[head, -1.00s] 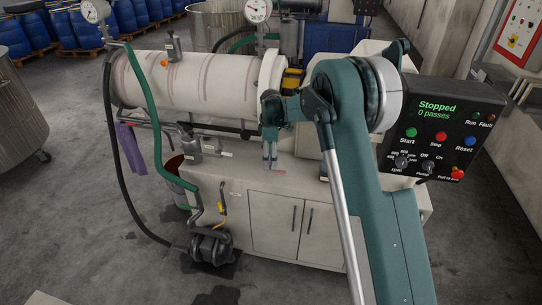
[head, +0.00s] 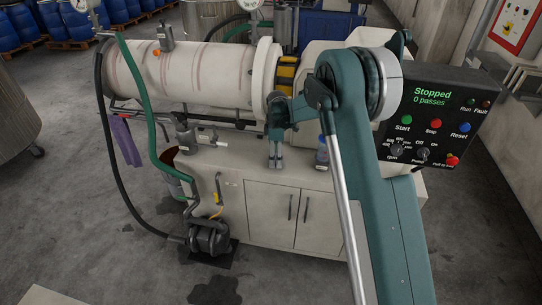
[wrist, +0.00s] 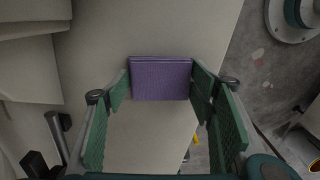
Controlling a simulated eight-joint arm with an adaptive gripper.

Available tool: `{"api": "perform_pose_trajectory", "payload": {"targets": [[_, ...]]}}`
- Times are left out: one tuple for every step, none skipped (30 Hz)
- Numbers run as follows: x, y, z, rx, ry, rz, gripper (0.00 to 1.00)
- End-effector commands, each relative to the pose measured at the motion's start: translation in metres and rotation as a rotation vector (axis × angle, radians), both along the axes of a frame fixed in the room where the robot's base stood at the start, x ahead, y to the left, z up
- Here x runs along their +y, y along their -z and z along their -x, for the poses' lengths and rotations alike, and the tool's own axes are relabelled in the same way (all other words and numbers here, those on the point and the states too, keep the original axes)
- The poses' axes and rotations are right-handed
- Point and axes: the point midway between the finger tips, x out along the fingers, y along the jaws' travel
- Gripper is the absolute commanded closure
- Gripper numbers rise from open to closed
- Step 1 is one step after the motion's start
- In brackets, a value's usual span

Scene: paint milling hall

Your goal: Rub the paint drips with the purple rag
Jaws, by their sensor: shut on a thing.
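My gripper (wrist: 160,84) is shut on a folded purple rag (wrist: 160,80), gripped by its two sides between the green pads in the wrist view. In the head view my gripper (head: 276,163) points down over the pale cabinet top in front of the drum; the rag cannot be made out there. Whether the rag touches a surface I cannot tell. Reddish-brown paint drips (head: 203,66) streak the side of the white horizontal drum (head: 235,70), up and to the left of my gripper.
A blue bottle (head: 321,153) stands right of my gripper. The control box (head: 432,125) reads Stopped, 0 passes. Another purple cloth (head: 126,142) hangs at the left. A green hose (head: 146,120) and black hose (head: 101,130) loop past the drum's left end. A pump (head: 209,238) sits on the floor.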

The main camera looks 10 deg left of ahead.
Motion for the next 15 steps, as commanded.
{"api": "perform_pose_trajectory", "payload": {"targets": [[-0.006, 0.0, 0.0, 0.0, 0.002, 0.0, 0.59], [-0.009, 0.0, 0.0, 0.0, 0.002, 0.0, 0.59], [-0.012, 0.0, 0.0, 0.0, 0.002, 0.0, 0.59], [-0.015, 0.0, 0.0, 0.0, 0.002, 0.0, 0.59], [-0.018, 0.0, 0.0, 0.0, 0.002, 0.0, 0.59], [-0.021, 0.0, 0.0, 0.0, 0.002, 0.0, 0.59], [-0.024, 0.0, 0.0, 0.0, 0.002, 0.0, 0.59], [-0.026, 0.0, 0.0, 0.0, 0.001, 0.0, 0.59], [-0.028, -0.001, 0.0, 0.0, 0.001, 0.0, 0.59], [-0.027, -0.004, 0.0, 0.0, 0.0, 0.0, 0.59], [-0.022, 0.0, 0.0, 0.0, -0.001, 0.0, 0.59], [-0.018, 0.002, 0.0, 0.0, -0.001, 0.0, 0.59], [-0.016, 0.0, 0.0, 0.0, -0.001, 0.0, 0.59], [-0.013, 0.0, 0.0, 0.0, 0.0, 0.0, 0.59], [-0.01, 0.001, 0.0, 0.0, 0.0, 0.0, 0.59]]}}
